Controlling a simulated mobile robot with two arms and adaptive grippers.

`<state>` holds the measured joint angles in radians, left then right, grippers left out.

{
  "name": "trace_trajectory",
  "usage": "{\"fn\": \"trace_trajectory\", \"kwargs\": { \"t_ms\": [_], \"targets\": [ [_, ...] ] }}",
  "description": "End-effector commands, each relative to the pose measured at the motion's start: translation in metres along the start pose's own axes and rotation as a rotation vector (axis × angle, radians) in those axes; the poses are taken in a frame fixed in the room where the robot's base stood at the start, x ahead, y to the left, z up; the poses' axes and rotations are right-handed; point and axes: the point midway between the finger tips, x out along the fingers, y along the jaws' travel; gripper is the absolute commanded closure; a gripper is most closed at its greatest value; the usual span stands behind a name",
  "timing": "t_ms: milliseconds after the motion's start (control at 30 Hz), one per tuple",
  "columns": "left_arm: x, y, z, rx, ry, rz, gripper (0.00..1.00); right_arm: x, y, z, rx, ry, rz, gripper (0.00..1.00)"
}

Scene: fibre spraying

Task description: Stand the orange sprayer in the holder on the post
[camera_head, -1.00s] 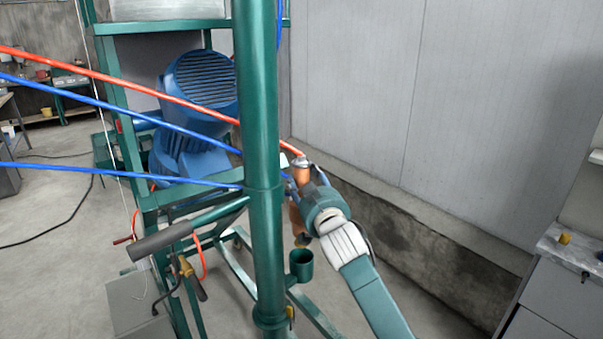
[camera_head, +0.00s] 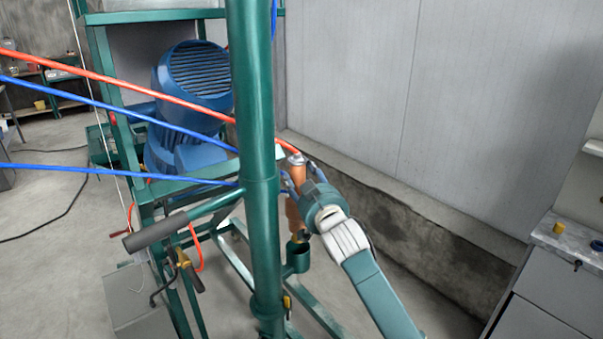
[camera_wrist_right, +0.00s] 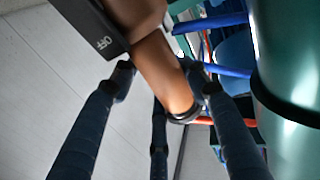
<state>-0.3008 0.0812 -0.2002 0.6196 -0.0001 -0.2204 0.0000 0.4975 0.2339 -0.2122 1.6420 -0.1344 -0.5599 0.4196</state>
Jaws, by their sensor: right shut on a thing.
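The orange sprayer (camera_head: 294,212) is upright, slightly tilted, in my right gripper (camera_head: 296,186), which is shut on it. Its lower end is at the mouth of the green cup-shaped holder (camera_head: 298,260) on the green post (camera_head: 261,150); I cannot tell whether it is inside the rim. In the right wrist view the sprayer (camera_wrist_right: 166,75) lies between the dark fingers (camera_wrist_right: 155,100), with a dark part marked OFF at the upper left. The holder does not show clearly there. My left gripper is not in view.
A red hose (camera_head: 130,88) and blue hoses (camera_head: 110,108) cross to the post from the left. A blue motor (camera_head: 195,85) stands on a green frame behind. A grey cabinet (camera_head: 560,280) is at the right. Bare floor (camera_head: 400,290) lies right of my arm.

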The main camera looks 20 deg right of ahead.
Motion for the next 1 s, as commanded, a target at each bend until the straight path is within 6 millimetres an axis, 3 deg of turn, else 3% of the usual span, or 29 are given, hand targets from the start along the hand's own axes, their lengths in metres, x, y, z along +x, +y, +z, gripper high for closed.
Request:
{"fn": "trace_trajectory", "kwargs": {
  "t_ms": [1000],
  "targets": [
    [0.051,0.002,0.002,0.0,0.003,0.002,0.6,0.0,0.0,0.075,0.0,0.012,0.0,1.0]
  ]
}}
